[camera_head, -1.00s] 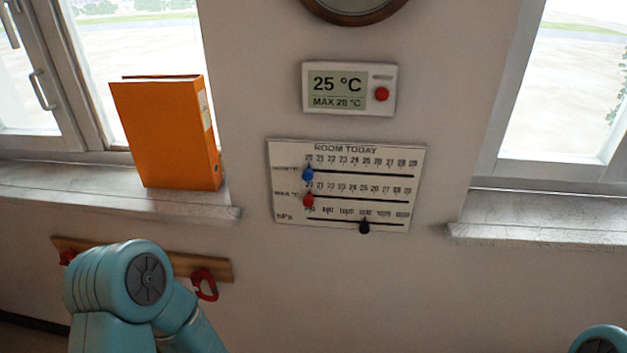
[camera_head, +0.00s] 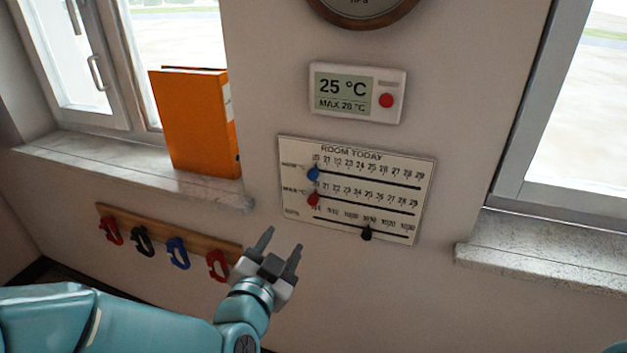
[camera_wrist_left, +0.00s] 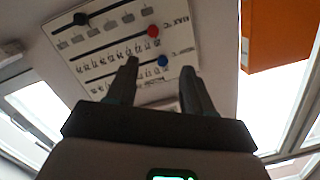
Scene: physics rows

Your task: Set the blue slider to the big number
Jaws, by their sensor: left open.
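The blue slider (camera_head: 313,174) sits at the left end of the top track, near 20, on the white ROOM TODAY board (camera_head: 425,190). It also shows in the left wrist view (camera_wrist_left: 163,61). The wall display (camera_head: 357,92) reads 25 °C in big digits, with MAX 28 °C in smaller ones below. My left gripper (camera_head: 281,243) is open and empty, below and left of the board in the head view. In the left wrist view its fingers (camera_wrist_left: 156,85) point up toward the board. My right gripper is not in view.
A red slider (camera_head: 313,200) is at the left of the middle track, and a black slider (camera_head: 366,233) midway on the bottom track. A hook rail (camera_head: 165,236) with coloured hooks is left of my gripper. An orange binder (camera_head: 195,125) stands on the left sill.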

